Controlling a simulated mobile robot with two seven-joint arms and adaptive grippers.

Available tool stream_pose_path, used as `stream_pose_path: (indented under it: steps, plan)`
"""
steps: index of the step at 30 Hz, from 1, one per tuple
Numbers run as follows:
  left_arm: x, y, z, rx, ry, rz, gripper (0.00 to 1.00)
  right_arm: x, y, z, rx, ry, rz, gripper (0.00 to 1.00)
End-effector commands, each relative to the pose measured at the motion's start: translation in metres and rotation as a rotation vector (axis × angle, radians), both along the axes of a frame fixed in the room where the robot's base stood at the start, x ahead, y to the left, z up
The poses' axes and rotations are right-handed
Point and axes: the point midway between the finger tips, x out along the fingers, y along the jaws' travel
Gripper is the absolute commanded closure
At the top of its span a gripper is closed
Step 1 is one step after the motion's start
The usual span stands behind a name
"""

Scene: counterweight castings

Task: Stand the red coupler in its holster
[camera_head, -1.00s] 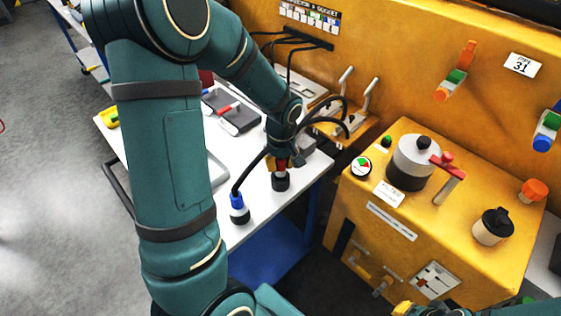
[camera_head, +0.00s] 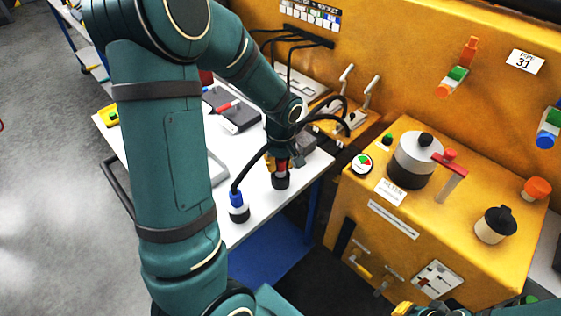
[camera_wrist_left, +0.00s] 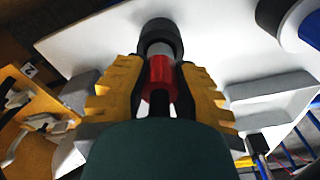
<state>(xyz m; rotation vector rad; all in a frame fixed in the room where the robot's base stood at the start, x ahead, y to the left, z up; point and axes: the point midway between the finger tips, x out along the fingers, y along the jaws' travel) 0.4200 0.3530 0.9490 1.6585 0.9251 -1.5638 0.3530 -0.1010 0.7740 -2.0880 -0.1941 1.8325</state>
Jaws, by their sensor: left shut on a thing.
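The red coupler (camera_head: 283,164) is upright between the yellow fingers of my left gripper (camera_head: 278,163), near the front right edge of the white table. In the left wrist view, the fingers (camera_wrist_left: 157,88) are shut on the coupler's red body (camera_wrist_left: 159,73). A black round cup (camera_wrist_left: 160,34), seemingly its holster, is at the coupler's far end; it also shows below the fingers in the head view (camera_head: 280,182). I cannot tell how deep the coupler sits in it. A yellow piece of what looks like my right gripper (camera_head: 404,308) is cut off at the bottom edge.
A blue coupler (camera_head: 237,199) with a black cable stands in a similar cup to the left. Grey blocks (camera_head: 303,148) are behind my left gripper. The yellow machine (camera_head: 390,215) with knobs and a grey canister (camera_head: 412,165) is on the right. The table front (camera_head: 240,172) has bare room.

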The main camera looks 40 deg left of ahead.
Motion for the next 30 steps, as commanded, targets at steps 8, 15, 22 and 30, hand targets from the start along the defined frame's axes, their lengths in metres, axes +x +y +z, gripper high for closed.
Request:
stream_pose_path:
  steps: [8, 15, 22, 30]
  plan:
    - [0.000, 0.000, -0.007, 0.000, 0.000, 0.000, 1.00, 0.000, 0.000, -0.006, 0.000, 0.000, 0.000, 1.00]
    - [0.000, 0.000, -0.013, 0.000, 0.000, 0.000, 1.00, 0.000, 0.000, -0.011, 0.000, 0.000, 0.000, 1.00]
    - [0.000, 0.000, -0.018, 0.000, 0.000, 0.000, 1.00, 0.000, 0.000, -0.015, 0.000, 0.000, 0.000, 1.00]
    - [0.000, 0.000, -0.024, 0.000, 0.000, 0.000, 1.00, 0.000, 0.000, -0.021, 0.000, 0.000, 0.000, 1.00]
